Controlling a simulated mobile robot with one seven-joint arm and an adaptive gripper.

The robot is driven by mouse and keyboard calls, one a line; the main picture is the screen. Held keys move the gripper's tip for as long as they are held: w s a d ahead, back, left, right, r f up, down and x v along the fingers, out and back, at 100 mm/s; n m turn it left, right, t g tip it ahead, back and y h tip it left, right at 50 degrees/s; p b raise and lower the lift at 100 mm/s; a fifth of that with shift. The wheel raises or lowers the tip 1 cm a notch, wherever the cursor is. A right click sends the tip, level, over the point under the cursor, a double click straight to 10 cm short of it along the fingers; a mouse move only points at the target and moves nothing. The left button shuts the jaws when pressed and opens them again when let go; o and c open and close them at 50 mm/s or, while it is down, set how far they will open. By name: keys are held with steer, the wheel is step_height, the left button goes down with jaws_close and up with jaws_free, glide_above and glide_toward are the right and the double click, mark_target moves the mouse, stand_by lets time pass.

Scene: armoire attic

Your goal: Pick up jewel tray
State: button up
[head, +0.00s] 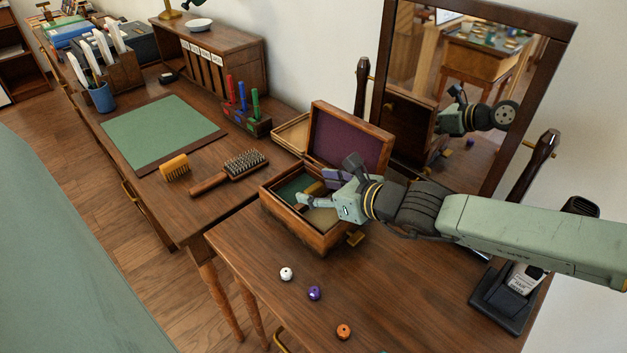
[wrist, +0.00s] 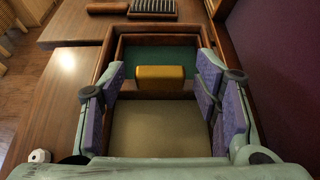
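An open wooden jewel box (head: 292,226) stands on the near desk, its purple-lined lid (head: 342,142) raised at the back. Inside, a beige-bottomed section, apparently the jewel tray (wrist: 160,128), fills the near part of the wrist view. A yellow-tan block (wrist: 160,78) sits at its far edge, with a green-lined area (wrist: 160,55) beyond. My gripper (wrist: 162,82) is open, its purple-padded fingers spread to the left and right of the block and tray. In the head view my gripper (head: 314,188) reaches into the box, hiding part of the tray. Contact with it cannot be told.
White (head: 286,273), purple (head: 314,293) and orange (head: 343,331) beads lie on the desk in front of the box. A hairbrush (head: 230,172) lies to the left. A framed mirror (head: 470,70) stands behind, and a dark device (head: 505,297) sits at right.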

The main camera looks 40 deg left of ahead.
steer(key=c, duration=1.1)
steer(key=shift+o, duration=0.2)
